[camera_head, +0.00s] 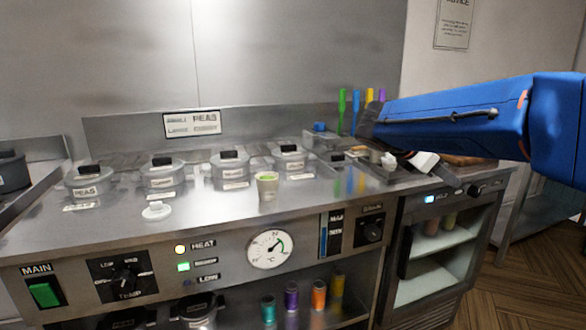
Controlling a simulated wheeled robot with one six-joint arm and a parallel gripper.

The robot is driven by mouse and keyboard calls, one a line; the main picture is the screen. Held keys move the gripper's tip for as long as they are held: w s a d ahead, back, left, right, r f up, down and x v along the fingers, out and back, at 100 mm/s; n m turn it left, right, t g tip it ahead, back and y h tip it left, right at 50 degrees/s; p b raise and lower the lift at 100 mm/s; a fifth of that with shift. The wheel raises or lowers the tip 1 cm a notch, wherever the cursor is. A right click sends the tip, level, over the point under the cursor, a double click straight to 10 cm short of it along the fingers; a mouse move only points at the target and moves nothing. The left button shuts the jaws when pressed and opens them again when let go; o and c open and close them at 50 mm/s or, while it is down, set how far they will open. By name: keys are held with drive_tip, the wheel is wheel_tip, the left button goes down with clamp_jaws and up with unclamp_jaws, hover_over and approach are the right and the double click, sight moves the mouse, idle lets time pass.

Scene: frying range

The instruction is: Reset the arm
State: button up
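My blue arm (455,118) reaches in from the right edge over the right end of the steel range top. Its end, with my gripper (372,125), points left near the upright coloured handles. The fingers are dark and partly hidden, so I cannot tell whether they are open or shut, or whether they hold anything. A white and dark piece (423,161) shows just below the arm; I cannot tell what it is.
Several lidded pots (163,172) stand in a row along the range (220,215). A small cup (267,186) and a white round item (156,210) sit in front. Coloured handles (342,110) stand at the back right. The front panel carries a dial (270,248).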

drive_tip(key=s+a+f+m+y, duration=0.3)
drive_tip(key=s+f+m, duration=0.3)
drive_tip(key=s, duration=0.4)
drive_tip(key=s+a+f+m+y, duration=0.3)
drive_tip(key=s+f+m, duration=0.4)
drive_tip(key=s, duration=0.3)
drive_tip(key=s+a+f+m+y, duration=0.3)
drive_tip(key=s+f+m+y, duration=0.2)
drive_tip(key=s+f, duration=0.3)
drive_tip(key=s+m, duration=0.1)
drive_tip(key=s, duration=0.2)
drive_tip(key=shift+a+f+m+t, duration=0.2)
drive_tip(key=shift+f+m+t, duration=0.1)
drive_tip(key=shift+t, duration=0.1)
